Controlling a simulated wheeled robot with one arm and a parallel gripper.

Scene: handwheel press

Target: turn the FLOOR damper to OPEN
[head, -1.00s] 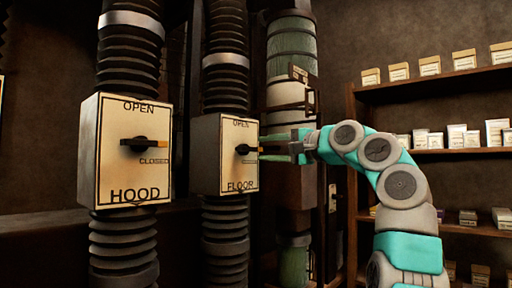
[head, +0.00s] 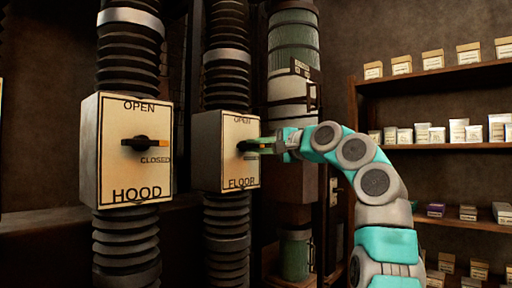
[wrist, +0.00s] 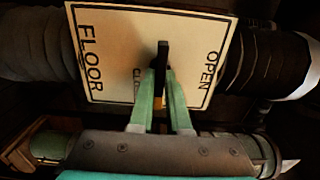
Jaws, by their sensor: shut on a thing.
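The FLOOR damper box (head: 240,170) is a cream-faced box on a ribbed duct, with OPEN at the top and FLOOR at the bottom. Its dark handle (head: 246,146) lies level, pointing right. In the wrist view the FLOOR plate (wrist: 115,60) appears turned sideways, with the handle (wrist: 163,54) pointing toward me beside the partly covered CLOSED label. My gripper (head: 263,144) is at the handle from the right. In the wrist view its green fingers (wrist: 160,92) are shut on the handle's end, one on each side.
The HOOD damper box (head: 128,150) stands to the left, its handle (head: 140,143) level toward CLOSED. A pale green and white cylinder (head: 293,60) stands behind my gripper. Shelves with small boxes (head: 432,60) are at the right.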

